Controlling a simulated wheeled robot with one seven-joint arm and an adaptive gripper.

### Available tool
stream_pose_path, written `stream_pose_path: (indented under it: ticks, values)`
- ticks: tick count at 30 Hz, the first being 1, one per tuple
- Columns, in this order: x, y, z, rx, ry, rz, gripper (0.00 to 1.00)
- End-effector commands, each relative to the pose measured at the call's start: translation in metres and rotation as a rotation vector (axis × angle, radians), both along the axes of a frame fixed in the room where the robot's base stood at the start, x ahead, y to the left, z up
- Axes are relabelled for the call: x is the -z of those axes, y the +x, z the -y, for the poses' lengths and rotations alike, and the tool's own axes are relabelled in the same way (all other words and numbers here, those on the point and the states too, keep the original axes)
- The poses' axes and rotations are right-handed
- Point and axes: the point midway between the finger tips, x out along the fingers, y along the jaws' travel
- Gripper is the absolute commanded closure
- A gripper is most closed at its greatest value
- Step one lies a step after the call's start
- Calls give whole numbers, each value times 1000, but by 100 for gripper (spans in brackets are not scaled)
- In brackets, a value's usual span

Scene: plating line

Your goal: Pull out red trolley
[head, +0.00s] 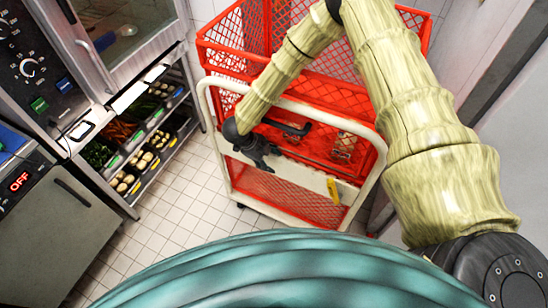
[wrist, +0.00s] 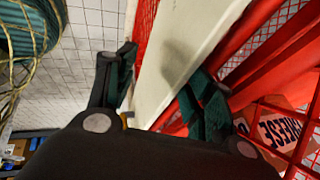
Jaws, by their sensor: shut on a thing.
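The red trolley (head: 315,92) stands on the tiled floor in the head view, with red mesh walls and a cream-white tubular frame. A white crossbar (head: 297,176) runs across its near side, with a yellow tag (head: 333,190) towards the right. My gripper (head: 266,160) is at this crossbar, left of its middle. In the wrist view my gripper's fingers (wrist: 166,72) lie on either side of the white bar (wrist: 180,50) and are shut on it. The contact faces are partly hidden. Red mesh shows beside the bar.
An oven-like unit (head: 100,50) and a rack of vegetable trays (head: 150,130) stand to the left. A grey cabinet (head: 70,215) with an "OFF" display is at lower left. White tiled floor (head: 185,200) is clear between these and the trolley. A wall is close on the right.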

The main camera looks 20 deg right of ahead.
Motion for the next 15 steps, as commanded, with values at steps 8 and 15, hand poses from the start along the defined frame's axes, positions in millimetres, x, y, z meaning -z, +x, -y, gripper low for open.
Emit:
stream_pose_path:
  ticks: [8,15]
  values:
    - [6,-15,-12,16,16,-25,100]
    - [6,-15,-12,20,16,-26,100]
